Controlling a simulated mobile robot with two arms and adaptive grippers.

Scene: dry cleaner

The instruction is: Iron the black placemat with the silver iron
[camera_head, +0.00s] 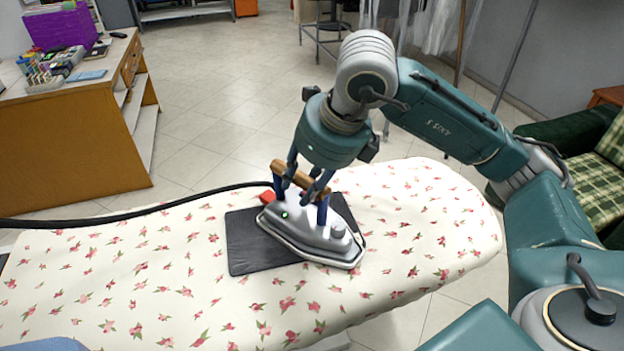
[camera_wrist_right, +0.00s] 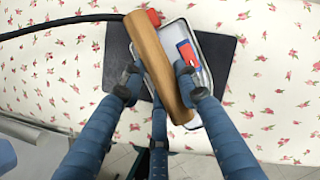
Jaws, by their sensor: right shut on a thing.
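The silver iron (camera_head: 314,238) stands soleplate down on the black placemat (camera_head: 248,247), over its middle and right part. A small green light shows on its body. Its brown wooden handle (camera_head: 299,178) is between the fingers of my right gripper (camera_head: 303,186), which is shut on it from above. The right wrist view shows the handle (camera_wrist_right: 160,70) between the blue fingers, with the placemat (camera_wrist_right: 222,50) flat beneath. The placemat's centre is hidden by the iron. My left gripper is not in view.
The ironing board (camera_head: 130,280) has a floral cover and much free surface around the placemat. A black cord (camera_head: 130,212) runs left from the iron's red end piece. A wooden counter (camera_head: 70,130) stands at the back left, and a green plaid armchair (camera_head: 590,165) at the right.

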